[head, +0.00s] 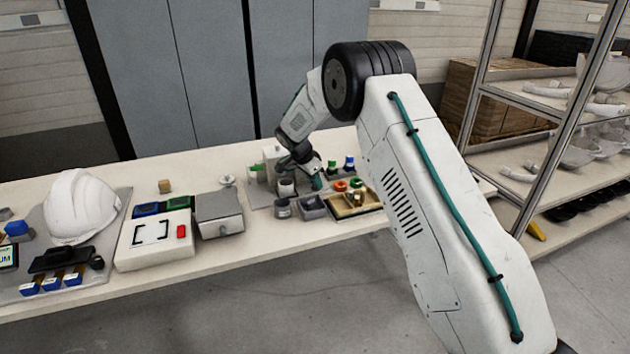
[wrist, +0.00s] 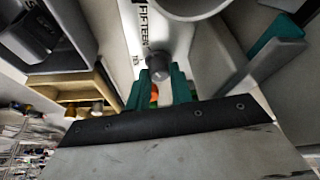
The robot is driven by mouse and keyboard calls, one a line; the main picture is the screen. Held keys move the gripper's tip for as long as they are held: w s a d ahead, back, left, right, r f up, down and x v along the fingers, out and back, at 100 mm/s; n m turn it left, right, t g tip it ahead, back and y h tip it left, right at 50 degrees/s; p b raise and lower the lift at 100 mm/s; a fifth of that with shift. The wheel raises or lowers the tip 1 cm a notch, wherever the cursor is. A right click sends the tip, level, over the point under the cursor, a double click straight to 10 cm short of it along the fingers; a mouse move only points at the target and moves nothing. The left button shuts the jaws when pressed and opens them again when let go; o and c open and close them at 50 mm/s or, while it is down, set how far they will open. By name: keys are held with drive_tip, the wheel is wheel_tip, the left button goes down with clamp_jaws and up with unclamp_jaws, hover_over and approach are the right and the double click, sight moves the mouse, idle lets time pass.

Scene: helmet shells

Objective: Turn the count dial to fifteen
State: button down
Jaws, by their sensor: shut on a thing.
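The count dial (wrist: 158,70) is a small dark grey knob on a white panel, seen in the wrist view. My gripper (wrist: 160,75) is shut on it, with a teal finger on each side of the knob. The printed word FIFTEEN (wrist: 144,22) runs up the panel beyond the knob. A second, shorter label lies closer to the knob and is too small to read surely. I cannot tell where the dial points. In the head view my gripper (head: 317,182) is low over the table's right part, and the dial is not distinguishable there.
In the head view, grey bins (head: 312,207) and a wooden tray (head: 352,208) stand close in front of my gripper. A white box (head: 272,156) is behind it. A white helmet shell (head: 82,205) and a white device (head: 152,243) stand farther left. A metal shelf rack is at right.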

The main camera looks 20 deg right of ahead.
idle(0.4)
drive_tip(key=c, duration=1.2)
unclamp_jaws()
drive_tip(key=shift+c, duration=0.2)
